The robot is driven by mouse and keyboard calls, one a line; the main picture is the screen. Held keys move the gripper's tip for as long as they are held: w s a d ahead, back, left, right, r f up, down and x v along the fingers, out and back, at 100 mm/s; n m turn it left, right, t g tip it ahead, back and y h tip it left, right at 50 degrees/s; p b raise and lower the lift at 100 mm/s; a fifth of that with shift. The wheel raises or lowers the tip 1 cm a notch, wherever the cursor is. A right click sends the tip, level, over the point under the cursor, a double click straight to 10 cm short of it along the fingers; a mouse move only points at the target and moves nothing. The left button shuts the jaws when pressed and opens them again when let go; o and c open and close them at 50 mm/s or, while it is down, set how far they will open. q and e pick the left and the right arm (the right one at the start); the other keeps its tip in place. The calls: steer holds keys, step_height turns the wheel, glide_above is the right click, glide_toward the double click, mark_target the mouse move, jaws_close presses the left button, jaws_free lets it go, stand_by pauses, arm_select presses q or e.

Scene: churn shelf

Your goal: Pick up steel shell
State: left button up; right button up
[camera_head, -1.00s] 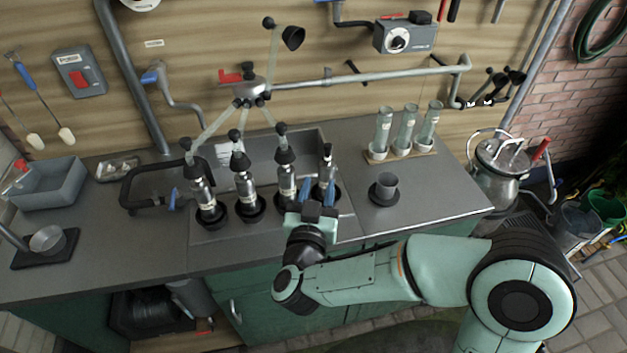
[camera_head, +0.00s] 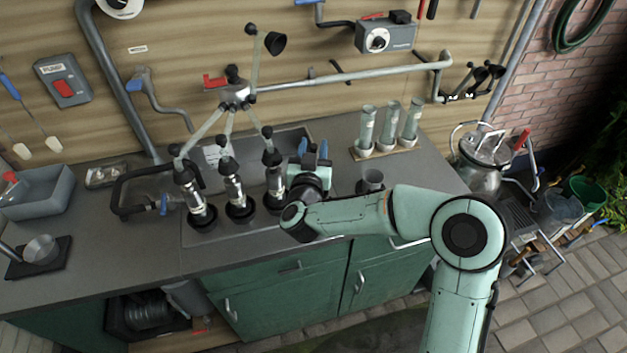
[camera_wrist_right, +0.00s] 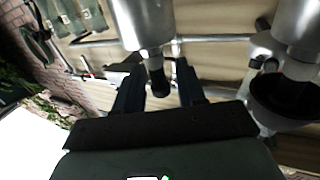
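Three steel shells with black tops stand in black cups along the sink counter: one at left (camera_head: 190,190), a middle one (camera_head: 232,188) and a right one (camera_head: 274,178). Pale tubes run up from them. My right gripper (camera_head: 313,149) is just right of the third shell, blue fingers pointing up and away; it hides what stands behind it. In the right wrist view, a steel shell (camera_wrist_right: 143,20) with a narrow black end (camera_wrist_right: 157,78) shows between the two open fingers, with gaps visible beside that end. Another shell (camera_wrist_right: 298,28) is at right. My left gripper is out of view.
Glass tubes (camera_head: 389,128) stand in a rack at the back. A metal pipe (camera_head: 345,76) crosses the wall. A grey bin (camera_head: 38,195) is at far left.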

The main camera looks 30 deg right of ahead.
steer(key=shift+r, duration=0.1)
jaws_close()
